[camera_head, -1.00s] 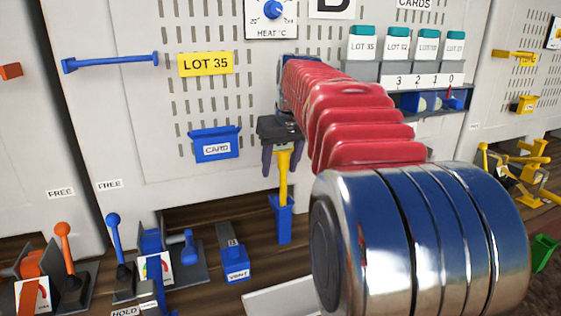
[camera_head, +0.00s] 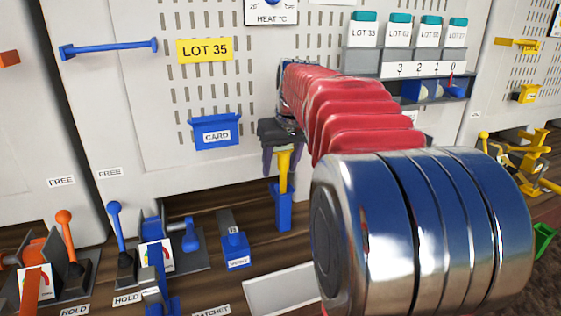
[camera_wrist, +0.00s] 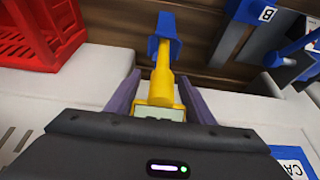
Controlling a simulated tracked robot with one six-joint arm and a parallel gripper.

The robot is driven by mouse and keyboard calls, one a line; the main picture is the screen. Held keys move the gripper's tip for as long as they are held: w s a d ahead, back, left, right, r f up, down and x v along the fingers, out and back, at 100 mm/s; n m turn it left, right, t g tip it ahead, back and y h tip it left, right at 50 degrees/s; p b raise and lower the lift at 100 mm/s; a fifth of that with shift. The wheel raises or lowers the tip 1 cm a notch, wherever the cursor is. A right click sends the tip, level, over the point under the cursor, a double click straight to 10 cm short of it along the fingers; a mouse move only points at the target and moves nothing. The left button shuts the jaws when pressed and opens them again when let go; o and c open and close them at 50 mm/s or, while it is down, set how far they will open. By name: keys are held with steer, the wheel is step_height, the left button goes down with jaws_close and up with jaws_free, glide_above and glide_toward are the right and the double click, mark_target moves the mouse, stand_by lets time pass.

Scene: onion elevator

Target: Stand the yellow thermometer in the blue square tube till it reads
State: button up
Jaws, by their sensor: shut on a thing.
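The yellow thermometer (camera_head: 284,168) is upright in the head view, its lower end in the mouth of the blue square tube (camera_head: 282,210). My gripper (camera_head: 282,152) is shut on the thermometer's upper part, directly above the tube. In the wrist view the thermometer (camera_wrist: 162,85) lies between the two purple fingers of my gripper (camera_wrist: 158,98), and its far end meets the blue tube (camera_wrist: 164,32). Its pale display faces the wrist camera, but I cannot make out a reading. How deep the stem sits inside the tube is hidden.
A blue card holder (camera_head: 216,132) is on the panel left of my gripper. A blue vent slider (camera_head: 236,248) and blue lever (camera_head: 115,235) stand to the left of the tube. A red crate (camera_wrist: 38,35) shows in the wrist view. A pale tray (camera_head: 280,290) lies in front.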

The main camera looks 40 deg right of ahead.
steer(key=shift+f, duration=0.75)
steer(key=o, duration=1.2)
steer(key=v, duration=1.3)
steer(key=shift+s+r, duration=0.15)
steer(key=shift+r, duration=0.1)
steer(key=shift+s, duration=0.1)
